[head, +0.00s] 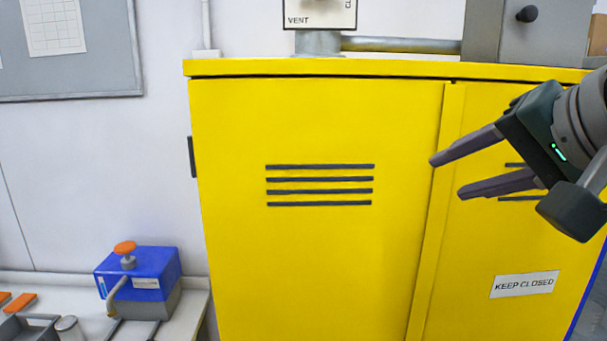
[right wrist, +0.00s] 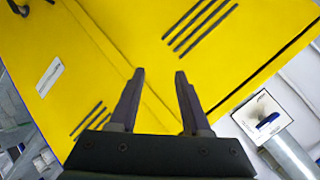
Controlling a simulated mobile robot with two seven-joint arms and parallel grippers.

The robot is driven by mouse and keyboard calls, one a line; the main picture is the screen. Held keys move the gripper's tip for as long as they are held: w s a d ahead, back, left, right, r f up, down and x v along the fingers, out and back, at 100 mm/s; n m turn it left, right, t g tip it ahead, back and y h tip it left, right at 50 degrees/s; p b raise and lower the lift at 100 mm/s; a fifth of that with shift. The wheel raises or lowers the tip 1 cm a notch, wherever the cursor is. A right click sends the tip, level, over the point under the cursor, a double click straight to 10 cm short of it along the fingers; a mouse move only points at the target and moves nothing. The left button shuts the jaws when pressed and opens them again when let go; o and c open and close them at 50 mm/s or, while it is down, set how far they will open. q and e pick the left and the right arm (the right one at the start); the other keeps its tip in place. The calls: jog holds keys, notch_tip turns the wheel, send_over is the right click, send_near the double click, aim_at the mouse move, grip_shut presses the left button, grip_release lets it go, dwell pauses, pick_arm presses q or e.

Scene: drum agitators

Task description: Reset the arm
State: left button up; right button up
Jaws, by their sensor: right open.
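My right gripper (head: 447,175) comes in from the right of the head view, in front of the right door of a yellow cabinet (head: 310,130). Its two fingers are apart and empty, pointing left. In the right wrist view the same gripper (right wrist: 158,75) shows its two fingers spread, with the yellow cabinet (right wrist: 150,35) behind them and nothing between them. I cannot tell how far the fingertips are from the cabinet face. My left gripper is not in view.
A "KEEP CLOSED" label (head: 525,284) is on the cabinet's right door. A pipe (head: 400,45) and a "VENT" sign (head: 320,14) are above the cabinet. A blue box with an orange knob (head: 140,272) stands on a bench (head: 190,310) at lower left. A board (head: 110,60) hangs on the wall.

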jog(key=s+f+n+g+h, duration=0.1)
jog(key=s+f+n+g, duration=0.1)
jog(key=s+f, duration=0.4)
jog(key=s+f+n+g+h, duration=0.1)
jog(key=s+f+n+g, duration=0.2)
jog(key=s, duration=1)
jog(key=s+f+n+g, duration=0.2)
jog(key=s+f+n, duration=0.3)
jog(key=s+f, duration=0.4)
jog(key=shift+s+d+f+g+h, duration=0.4)
jog(key=shift+s+d, duration=0.05)
